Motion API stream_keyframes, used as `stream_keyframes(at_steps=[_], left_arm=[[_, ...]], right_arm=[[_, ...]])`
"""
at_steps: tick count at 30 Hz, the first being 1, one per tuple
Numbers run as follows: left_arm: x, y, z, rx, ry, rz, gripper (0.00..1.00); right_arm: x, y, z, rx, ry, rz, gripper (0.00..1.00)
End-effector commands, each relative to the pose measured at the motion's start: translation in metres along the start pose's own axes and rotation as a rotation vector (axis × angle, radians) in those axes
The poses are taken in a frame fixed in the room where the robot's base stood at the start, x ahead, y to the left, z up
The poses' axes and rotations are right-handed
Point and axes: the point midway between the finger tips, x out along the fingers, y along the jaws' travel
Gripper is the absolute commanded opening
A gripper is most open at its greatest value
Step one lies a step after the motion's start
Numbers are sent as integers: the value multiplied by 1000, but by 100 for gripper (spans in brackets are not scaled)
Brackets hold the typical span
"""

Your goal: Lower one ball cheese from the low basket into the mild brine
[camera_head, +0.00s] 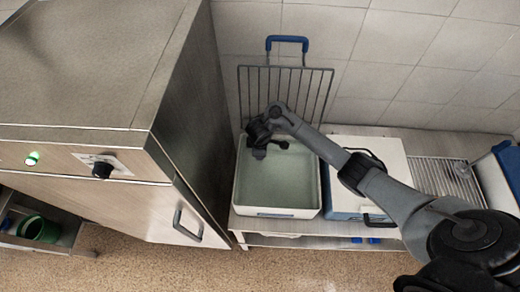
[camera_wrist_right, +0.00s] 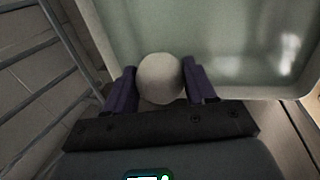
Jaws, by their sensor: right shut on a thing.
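A pale round ball cheese (camera_wrist_right: 160,76) sits between the two purple fingers of my right gripper (camera_wrist_right: 160,88), which is shut on it. In the head view my right gripper (camera_head: 266,146) hangs over the back part of an open white tub (camera_head: 276,212) of greenish liquid (camera_head: 272,185); the ball is hidden there. In the wrist view the tub's pale wall (camera_wrist_right: 95,30) and liquid (camera_wrist_right: 225,45) lie beyond the ball. I cannot tell whether the ball touches the liquid, and I see no label naming the brine. My left gripper is out of view.
An upright wire rack (camera_head: 305,88) with a blue handle (camera_head: 287,40) stands behind the tub against the tiled wall. A tall steel cabinet (camera_head: 165,130) stands close on the left. A white-lidded box (camera_head: 372,155) and a wire grid (camera_head: 447,178) are to the right.

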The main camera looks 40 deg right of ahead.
Motion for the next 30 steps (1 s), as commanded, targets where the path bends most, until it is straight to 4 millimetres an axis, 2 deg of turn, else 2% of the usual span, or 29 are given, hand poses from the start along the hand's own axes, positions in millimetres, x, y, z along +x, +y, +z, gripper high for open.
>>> stream_keyframes(at_steps=[1,5,18,24,30], left_arm=[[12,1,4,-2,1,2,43],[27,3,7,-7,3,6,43],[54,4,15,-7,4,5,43],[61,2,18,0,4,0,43],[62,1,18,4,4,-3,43]], right_arm=[[11,-3,0,0,1,0,24],[24,-6,-1,0,2,0,24],[70,-16,0,0,1,1,24],[81,-19,-1,1,1,0,24],[84,-20,-1,0,1,0,24]])
